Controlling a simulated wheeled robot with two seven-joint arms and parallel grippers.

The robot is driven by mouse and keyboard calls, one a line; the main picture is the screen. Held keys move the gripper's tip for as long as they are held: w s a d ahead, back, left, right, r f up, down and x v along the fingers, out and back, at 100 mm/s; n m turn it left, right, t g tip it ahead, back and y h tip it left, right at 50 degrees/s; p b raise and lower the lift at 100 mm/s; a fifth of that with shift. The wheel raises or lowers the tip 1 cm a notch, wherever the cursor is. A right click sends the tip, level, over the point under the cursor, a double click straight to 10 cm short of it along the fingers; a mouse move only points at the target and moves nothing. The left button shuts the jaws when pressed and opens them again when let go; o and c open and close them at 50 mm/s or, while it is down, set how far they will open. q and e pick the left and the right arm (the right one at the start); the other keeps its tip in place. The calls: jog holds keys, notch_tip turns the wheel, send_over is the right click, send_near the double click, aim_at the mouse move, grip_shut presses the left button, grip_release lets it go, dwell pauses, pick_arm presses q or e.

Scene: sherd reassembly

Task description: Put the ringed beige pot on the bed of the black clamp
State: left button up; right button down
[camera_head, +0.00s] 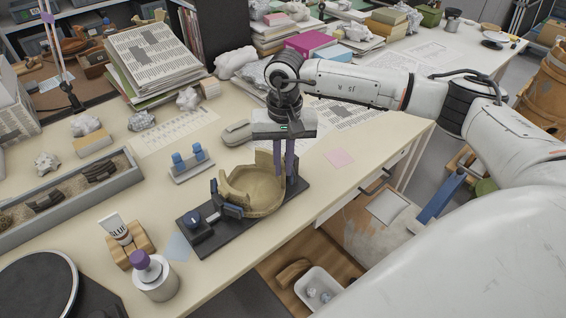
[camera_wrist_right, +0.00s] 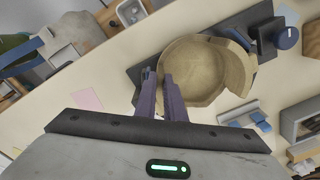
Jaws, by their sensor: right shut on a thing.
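The beige pot (camera_head: 262,196) is a broken bowl with an uneven, stepped rim. It sits upright over the bed of the black clamp (camera_head: 203,239), between the clamp's blue-padded jaw and its far end. I cannot tell whether its base touches the bed. My right gripper (camera_head: 285,172) points down at the pot's right side, its purple fingers shut on the pot's wall. In the right wrist view the fingers (camera_wrist_right: 158,78) meet at the rim of the pot (camera_wrist_right: 200,70), with the dark clamp bed (camera_wrist_right: 143,68) showing beyond it. My left gripper is out of view.
A grey stand with blue pads (camera_head: 191,163) is behind the clamp. A glue tube in a wooden holder (camera_head: 127,238) and a purple-capped jar (camera_head: 153,277) stand at the front left. A sherd tray (camera_head: 75,194) lies at the left. The table's front edge is close to the clamp.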

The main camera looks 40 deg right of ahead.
jog(key=shift+w, duration=0.1)
jog(key=c, duration=2.2)
grip_release()
jog(key=shift+f, duration=0.1)
jog(key=o, duration=0.4)
jog(key=shift+c, duration=0.2)
notch_tip(320, 180, up, 12)
jog(key=b, duration=0.1)
